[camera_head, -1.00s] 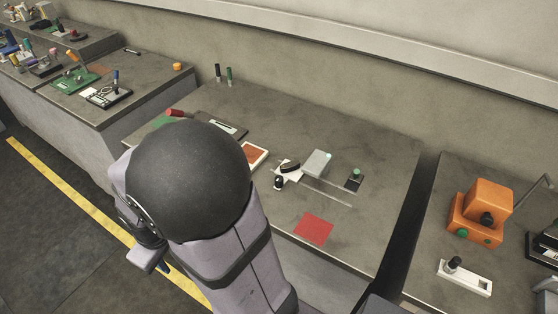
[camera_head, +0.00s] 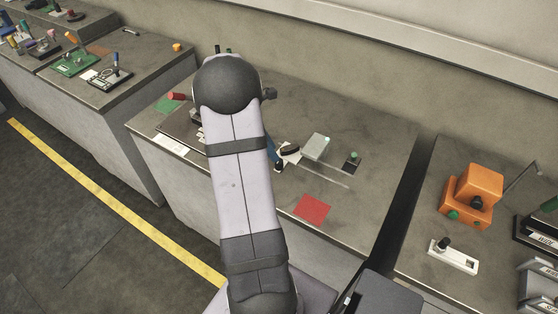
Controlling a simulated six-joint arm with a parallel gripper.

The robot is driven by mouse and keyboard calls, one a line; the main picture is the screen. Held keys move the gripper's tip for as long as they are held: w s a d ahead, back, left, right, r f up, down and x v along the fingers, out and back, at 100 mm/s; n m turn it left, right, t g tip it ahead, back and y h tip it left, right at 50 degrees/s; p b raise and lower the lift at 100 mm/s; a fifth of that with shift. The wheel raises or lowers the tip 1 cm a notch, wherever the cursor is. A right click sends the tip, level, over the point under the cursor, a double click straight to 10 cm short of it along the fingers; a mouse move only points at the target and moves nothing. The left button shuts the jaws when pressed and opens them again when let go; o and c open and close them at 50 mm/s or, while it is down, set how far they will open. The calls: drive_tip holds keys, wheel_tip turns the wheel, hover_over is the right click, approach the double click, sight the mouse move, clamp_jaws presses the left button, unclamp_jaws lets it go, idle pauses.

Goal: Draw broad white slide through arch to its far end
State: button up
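The white slide (camera_head: 292,158) is a small pale plate on the middle bench. A dark arch (camera_head: 290,150) stands over it, and a black knob (camera_head: 279,167) is at its left. A thin pale track runs from there toward the lower right. My gripper (camera_head: 274,156) is mostly hidden behind my arm. Only a dark blue part shows, close to the left of the slide and knob. I cannot tell whether it touches them or whether its fingers are open or shut.
A red square (camera_head: 312,208) lies near the front edge. My arm covers the bench's left middle. The back right is clear.

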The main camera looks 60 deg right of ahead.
drive_tip(key=shift+p+x, duration=0.85)
drive_tip(key=shift+x, duration=2.75)
clamp_jaws()
